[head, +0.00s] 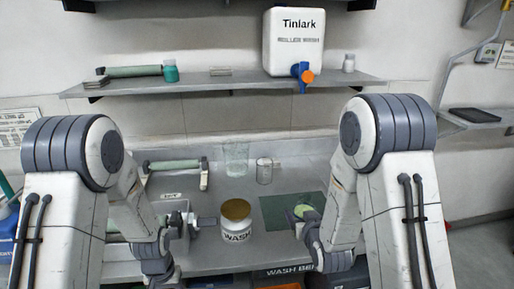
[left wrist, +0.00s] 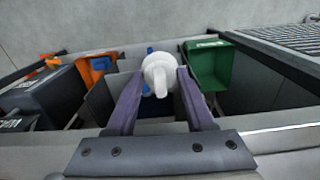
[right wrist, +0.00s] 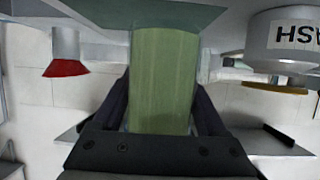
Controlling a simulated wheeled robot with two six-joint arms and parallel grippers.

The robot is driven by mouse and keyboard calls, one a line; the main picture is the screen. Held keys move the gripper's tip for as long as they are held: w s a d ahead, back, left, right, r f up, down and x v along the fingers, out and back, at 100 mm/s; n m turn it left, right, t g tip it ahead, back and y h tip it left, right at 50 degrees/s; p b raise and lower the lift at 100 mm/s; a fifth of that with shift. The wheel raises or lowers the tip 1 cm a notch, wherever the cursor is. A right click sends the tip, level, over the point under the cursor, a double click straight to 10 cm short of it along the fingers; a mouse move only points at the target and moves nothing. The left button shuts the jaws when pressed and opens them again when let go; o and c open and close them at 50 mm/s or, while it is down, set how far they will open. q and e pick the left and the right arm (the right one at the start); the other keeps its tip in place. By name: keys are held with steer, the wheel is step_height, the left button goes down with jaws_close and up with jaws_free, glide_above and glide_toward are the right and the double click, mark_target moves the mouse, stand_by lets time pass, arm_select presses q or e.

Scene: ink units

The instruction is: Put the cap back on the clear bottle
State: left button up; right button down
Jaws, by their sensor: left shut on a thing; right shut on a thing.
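The clear bottle (right wrist: 165,75), showing green contents, is between the fingers of my right gripper (right wrist: 163,95). In the head view the bottle (head: 304,211) is over the dark green mat (head: 275,212), partly hidden by my right gripper (head: 303,229). The bottle's mouth is hidden. My left gripper (left wrist: 157,85) is shut on a white cap (left wrist: 160,70) with a nozzle-like stem.
The wash tin (head: 237,230) with a gold top stands between my grippers. Two clear glass vessels (head: 236,160) (head: 264,172) stand behind it. Below the left gripper are a green bin (left wrist: 208,65) and an orange bin (left wrist: 97,66). A shelf (head: 225,83) crosses behind, with a white tank (head: 292,45).

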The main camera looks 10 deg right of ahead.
steer(key=shift+r, duration=0.1)
steer(key=shift+s+a+n+y, duration=0.35)
steer(key=shift+a+n+y, duration=0.25)
steer(key=shift+a+y, duration=0.15)
steer(key=s+a+n+g+y, duration=0.3)
steer(key=a+n+y, duration=0.2)
steer(key=a, duration=0.1)
steer(key=s+a+n+g+y, duration=0.4)
steer(key=a+n+y, duration=0.1)
steer(key=a+n, duration=0.1)
steer(key=shift+a+y, duration=0.35)
steer(key=shift+a, duration=0.35)
